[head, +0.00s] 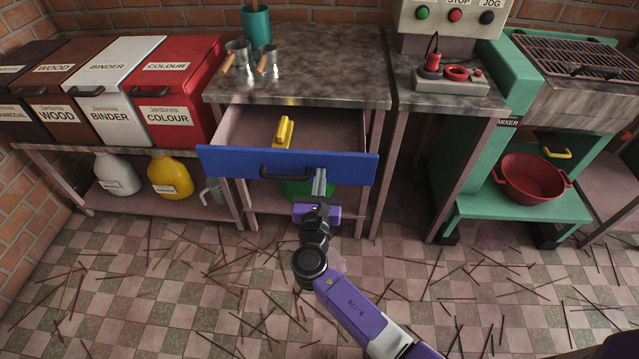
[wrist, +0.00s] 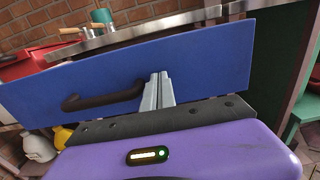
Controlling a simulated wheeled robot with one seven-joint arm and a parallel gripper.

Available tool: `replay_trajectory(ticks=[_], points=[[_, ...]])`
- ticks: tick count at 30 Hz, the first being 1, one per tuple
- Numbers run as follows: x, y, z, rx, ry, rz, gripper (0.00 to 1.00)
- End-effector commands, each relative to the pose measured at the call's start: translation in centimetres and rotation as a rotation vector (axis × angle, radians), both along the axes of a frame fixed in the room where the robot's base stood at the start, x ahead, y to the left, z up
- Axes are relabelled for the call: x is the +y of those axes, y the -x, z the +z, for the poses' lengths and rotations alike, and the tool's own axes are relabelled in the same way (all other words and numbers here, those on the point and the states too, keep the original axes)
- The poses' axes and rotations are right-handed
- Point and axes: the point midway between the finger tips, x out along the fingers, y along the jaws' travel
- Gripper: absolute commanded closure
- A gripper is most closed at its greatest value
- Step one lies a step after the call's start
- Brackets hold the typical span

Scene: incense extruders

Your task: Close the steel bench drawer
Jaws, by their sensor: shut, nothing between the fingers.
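The steel bench drawer (head: 224,162) is pulled well out from under the steel-topped bench (head: 330,70). It has a blue front and a dark bar handle (head: 287,172). A yellow object (head: 284,132) lies inside the drawer. My gripper (head: 319,180) is shut and empty, in front of the blue front just right of the handle. In the wrist view the shut fingers (wrist: 158,88) stand against the blue drawer front (wrist: 215,65), with the handle (wrist: 103,97) to their left. I cannot tell whether the fingertips touch the front.
Two metal scoops (head: 238,57) and a teal cup (head: 257,25) stand on the bench top. Labelled bins (head: 183,90) are at the left. A control pedestal (head: 450,80) and green mixer stand (head: 520,200) are at the right. Thin sticks litter the tiled floor.

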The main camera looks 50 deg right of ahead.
Motion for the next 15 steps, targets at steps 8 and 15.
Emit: replay_trajectory(ticks=[8,15], points=[[-5.2,-4.0,-0.1,-0.003,0.000,-0.004,1.00],[-10.2,-7.8,-0.3,-0.003,0.000,-0.004,1.00]])
